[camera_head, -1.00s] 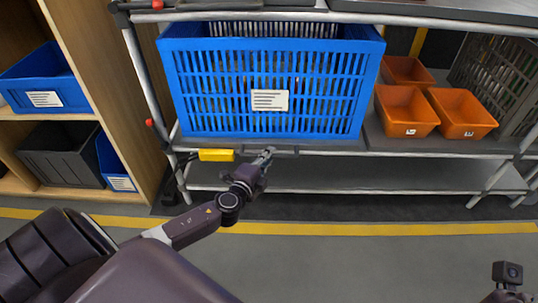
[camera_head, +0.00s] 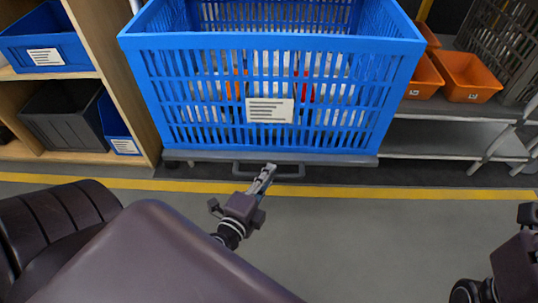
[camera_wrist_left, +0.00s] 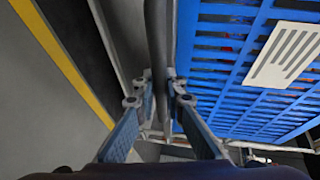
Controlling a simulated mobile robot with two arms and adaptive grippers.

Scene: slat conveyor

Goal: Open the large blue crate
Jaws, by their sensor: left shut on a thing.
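The large blue crate (camera_head: 272,41) is a slatted, open-topped box with a white label (camera_head: 270,110) on its front. It sits on a grey pull-out tray (camera_head: 345,158) with a dark bar handle (camera_head: 290,175) at its front edge. My left gripper (camera_head: 267,172) is shut on the handle, below the crate's label. In the left wrist view the handle bar (camera_wrist_left: 155,40) runs between the fingers of my left gripper (camera_wrist_left: 160,88), with the crate (camera_wrist_left: 215,55) to the right. Orange, white and red shapes show through the slats. My right gripper's fingers are out of frame.
Orange bins (camera_head: 468,76) and a grey mesh crate (camera_head: 505,45) stand on the rack at the right. A wooden shelf (camera_head: 120,80) with blue and black bins stands at the left. The grey floor (camera_head: 380,235) in front is clear, with a yellow line across it.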

